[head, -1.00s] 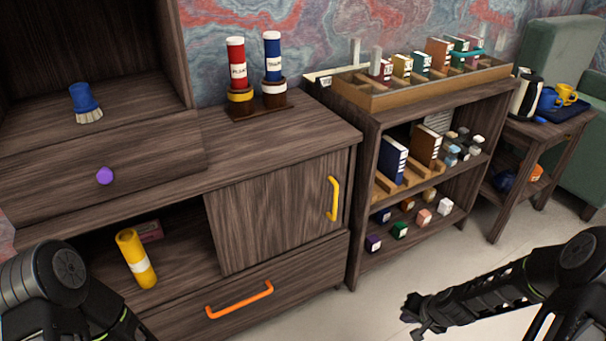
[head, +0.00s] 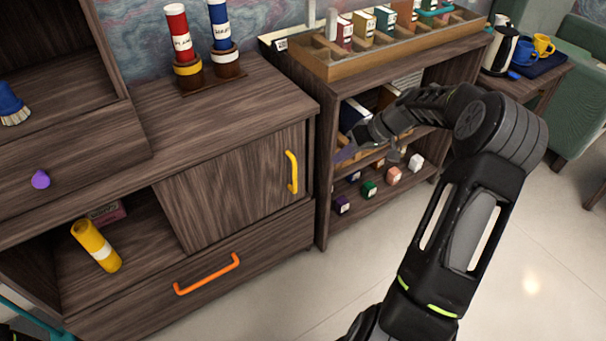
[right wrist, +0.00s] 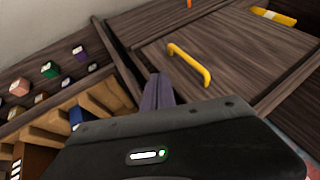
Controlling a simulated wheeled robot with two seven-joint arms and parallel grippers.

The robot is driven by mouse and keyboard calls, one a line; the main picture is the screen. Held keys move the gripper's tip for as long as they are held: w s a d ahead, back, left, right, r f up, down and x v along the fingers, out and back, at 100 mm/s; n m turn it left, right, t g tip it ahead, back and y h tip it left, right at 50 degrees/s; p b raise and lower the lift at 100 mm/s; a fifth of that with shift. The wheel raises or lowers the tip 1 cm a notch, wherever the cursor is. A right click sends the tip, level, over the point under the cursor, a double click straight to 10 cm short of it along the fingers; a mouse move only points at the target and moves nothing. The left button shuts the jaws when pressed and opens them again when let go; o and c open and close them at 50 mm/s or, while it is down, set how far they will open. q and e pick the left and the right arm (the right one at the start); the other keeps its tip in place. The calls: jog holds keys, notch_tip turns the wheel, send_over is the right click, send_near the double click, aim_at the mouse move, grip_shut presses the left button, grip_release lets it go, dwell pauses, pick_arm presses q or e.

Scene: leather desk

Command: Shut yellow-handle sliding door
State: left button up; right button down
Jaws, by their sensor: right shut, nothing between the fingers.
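The sliding door (head: 232,192) is a dark wood panel with a yellow bar handle (head: 292,172) near its right edge. It covers the right part of the cabinet opening; the left part is open. In the right wrist view the door (right wrist: 240,50) and its yellow handle (right wrist: 189,64) show ahead of the fingers. My right gripper (head: 345,155) is shut and empty, to the right of the handle, in front of the shelf unit and apart from the door. Its purple-grey fingertips (right wrist: 158,92) show in the wrist view. My left gripper is not in view.
A yellow cylinder (head: 96,246) lies in the open compartment. Below the door is a drawer with an orange handle (head: 207,274). A shelf unit (head: 325,200) with books and small blocks stands close to the right. The floor (head: 300,300) in front is clear.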

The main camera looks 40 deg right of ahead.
jog(key=w+a+f+b, duration=0.1)
jog(key=w+a+f, duration=0.4)
jog(key=a+f, duration=0.2)
jog(key=shift+w+a+f, duration=0.25)
jog(key=shift+a+f, duration=0.05)
jog(key=shift+f, duration=0.2)
dwell(0.5)
